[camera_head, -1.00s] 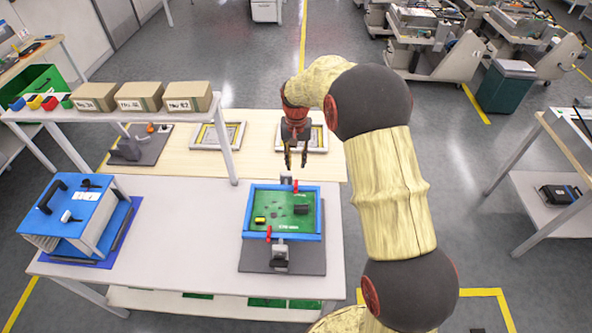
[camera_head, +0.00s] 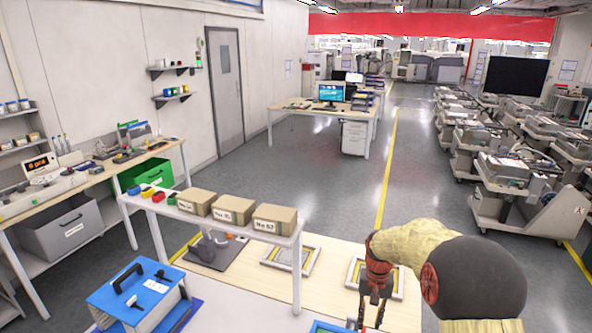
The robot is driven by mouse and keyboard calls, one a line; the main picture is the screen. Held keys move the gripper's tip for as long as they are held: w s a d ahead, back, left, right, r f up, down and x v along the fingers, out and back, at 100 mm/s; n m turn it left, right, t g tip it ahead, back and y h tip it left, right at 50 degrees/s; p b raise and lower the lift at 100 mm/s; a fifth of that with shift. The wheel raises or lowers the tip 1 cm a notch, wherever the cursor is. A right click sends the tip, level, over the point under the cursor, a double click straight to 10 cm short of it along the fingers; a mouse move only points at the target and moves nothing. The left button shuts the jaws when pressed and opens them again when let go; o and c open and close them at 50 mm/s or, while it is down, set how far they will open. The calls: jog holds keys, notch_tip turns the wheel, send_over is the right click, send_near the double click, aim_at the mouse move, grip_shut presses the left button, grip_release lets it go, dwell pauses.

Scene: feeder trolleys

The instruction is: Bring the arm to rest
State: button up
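My arm rises from the bottom right of the head view, with its pale, wrinkled cover and dark round joints. My gripper (camera_head: 372,312) hangs from the red wrist and points down over the right side of the wooden table. Its two dark fingers are apart and nothing shows between them. The fingertips come near the bottom edge of the picture. Only the top blue edge of the frame fixture (camera_head: 330,327) shows at the bottom edge; its board is out of view.
A raised shelf (camera_head: 140,200) with several cardboard boxes (camera_head: 234,208) stands left of my arm. A blue case (camera_head: 140,293) is at lower left. Two framed trays (camera_head: 291,258) lie on the wooden table (camera_head: 325,262). Feeder trolleys (camera_head: 520,185) stand at right; open floor lies ahead.

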jog(key=s+a+r+n+t+b, duration=0.1)
jog(key=s+r+t+b, duration=0.1)
jog(key=s, duration=0.8)
jog(key=s+a+r+n+t+b, duration=0.1)
jog(key=s+r+b, duration=0.4)
jog(key=s, duration=0.6)
jog(key=s+a+r+n+t+b, duration=0.1)
jog(key=s+a+r+t+b, duration=0.2)
jog(key=s, duration=0.7)
notch_tip(320, 180, up, 3)
jog(key=shift+s+f+b, duration=0.2)
jog(key=shift+b, duration=0.2)
jog(key=shift+o, duration=0.3)
